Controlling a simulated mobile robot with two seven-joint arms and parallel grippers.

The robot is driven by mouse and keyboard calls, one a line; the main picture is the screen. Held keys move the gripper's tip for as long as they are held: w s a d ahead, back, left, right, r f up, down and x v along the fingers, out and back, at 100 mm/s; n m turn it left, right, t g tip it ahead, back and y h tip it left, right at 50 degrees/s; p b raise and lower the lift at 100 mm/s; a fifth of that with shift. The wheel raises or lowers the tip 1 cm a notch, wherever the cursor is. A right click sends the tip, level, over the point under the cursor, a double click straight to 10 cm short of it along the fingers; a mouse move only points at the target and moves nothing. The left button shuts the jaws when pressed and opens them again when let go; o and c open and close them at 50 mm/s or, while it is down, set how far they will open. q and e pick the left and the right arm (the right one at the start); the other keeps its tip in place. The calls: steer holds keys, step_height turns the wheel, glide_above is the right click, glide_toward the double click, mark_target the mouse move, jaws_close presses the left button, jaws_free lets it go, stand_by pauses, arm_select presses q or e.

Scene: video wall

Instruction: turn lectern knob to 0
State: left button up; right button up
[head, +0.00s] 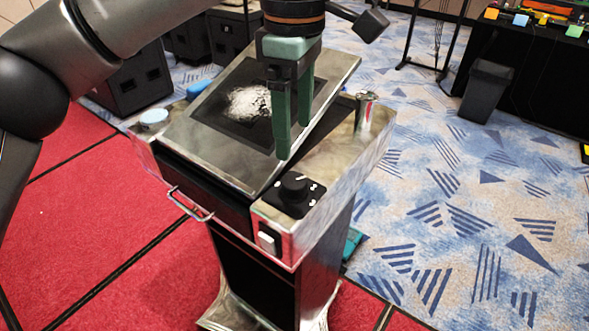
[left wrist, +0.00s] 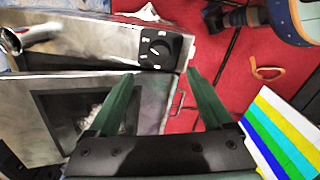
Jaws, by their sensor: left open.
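The lectern (head: 345,170) is a metal cart with a sloped top. Its black knob (head: 294,185) sits on a black plate with white marks at the near right corner. In the left wrist view the knob (left wrist: 158,48) shows beyond the fingertips, in a plate with small white marks. In the left wrist view the gripper (left wrist: 161,76) is apart from the knob. My right gripper is not in view.
A dark screen panel (head: 232,128) lies on the sloped top. A metal cylinder (head: 365,110) stands at the lectern's right edge. A handle (head: 190,206) and a white switch (head: 268,242) are on the front. Black cases (head: 130,85) stand behind. A bin (head: 486,90) stands far right; blue patterned carpet lies open.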

mark_target(295, 180)
arm_select(q)
step_height(295, 180, down, 10)
steer(key=shift+r, duration=0.1)
stand_by(0.4)
jaws_close()
stand_by(0.5)
